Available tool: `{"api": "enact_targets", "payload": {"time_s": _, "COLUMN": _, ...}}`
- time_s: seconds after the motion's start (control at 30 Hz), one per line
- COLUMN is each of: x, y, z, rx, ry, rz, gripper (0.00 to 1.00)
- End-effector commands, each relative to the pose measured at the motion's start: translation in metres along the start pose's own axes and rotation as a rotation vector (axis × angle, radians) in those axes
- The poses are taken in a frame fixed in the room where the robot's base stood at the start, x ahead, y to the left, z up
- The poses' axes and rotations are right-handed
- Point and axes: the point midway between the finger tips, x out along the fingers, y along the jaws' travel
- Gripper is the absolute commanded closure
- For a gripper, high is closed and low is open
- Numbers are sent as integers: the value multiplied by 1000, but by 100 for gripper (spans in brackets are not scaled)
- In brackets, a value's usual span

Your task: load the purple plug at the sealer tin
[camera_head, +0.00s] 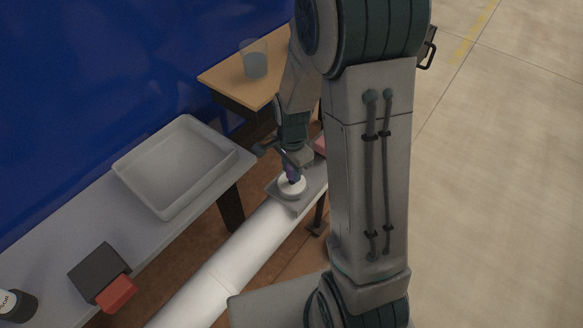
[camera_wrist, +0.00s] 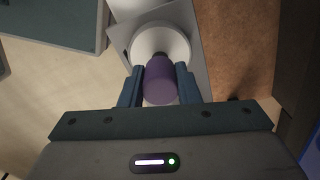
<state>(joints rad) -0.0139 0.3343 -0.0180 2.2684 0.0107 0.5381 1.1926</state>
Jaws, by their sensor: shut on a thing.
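The purple plug (camera_wrist: 160,82) is between the fingers of my gripper (camera_wrist: 159,86), which is shut on it. In the head view the purple plug (camera_head: 293,175) shows just below my gripper (camera_head: 292,168). A round white tin (camera_head: 292,187), likely the sealer tin, stands under the plug on a small grey plate. In the wrist view the white tin (camera_wrist: 160,42) lies right beyond the plug's far end. The plug overlaps the tin in both views; I cannot tell whether they touch. My fingers hide the plug's sides.
A grey table at left bears an empty white tray (camera_head: 172,187), a dark block (camera_head: 99,270), a red block (camera_head: 117,293) and a dark bottle (camera_head: 16,304). A wooden table (camera_head: 226,80) holds a clear cup (camera_head: 254,60). A thick white pipe (camera_head: 222,268) runs below the grey plate (camera_head: 312,193).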

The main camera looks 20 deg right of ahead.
Motion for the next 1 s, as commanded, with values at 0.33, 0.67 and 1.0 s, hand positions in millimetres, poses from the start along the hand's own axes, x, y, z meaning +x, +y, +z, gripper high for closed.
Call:
{"api": "enact_targets", "payload": {"time_s": 0.33, "x": 2, "y": 0, "z": 0, "rx": 0, "ry": -1, "rz": 2, "gripper": 93}}
{"api": "enact_targets", "payload": {"time_s": 0.67, "x": -2, "y": 1, "z": 0, "rx": 0, "ry": -1, "rz": 3, "gripper": 93}}
{"api": "enact_targets", "payload": {"time_s": 1.0, "x": -31, "y": 0, "z": 0, "rx": -1, "ry": 0, "rz": 1, "gripper": 93}}
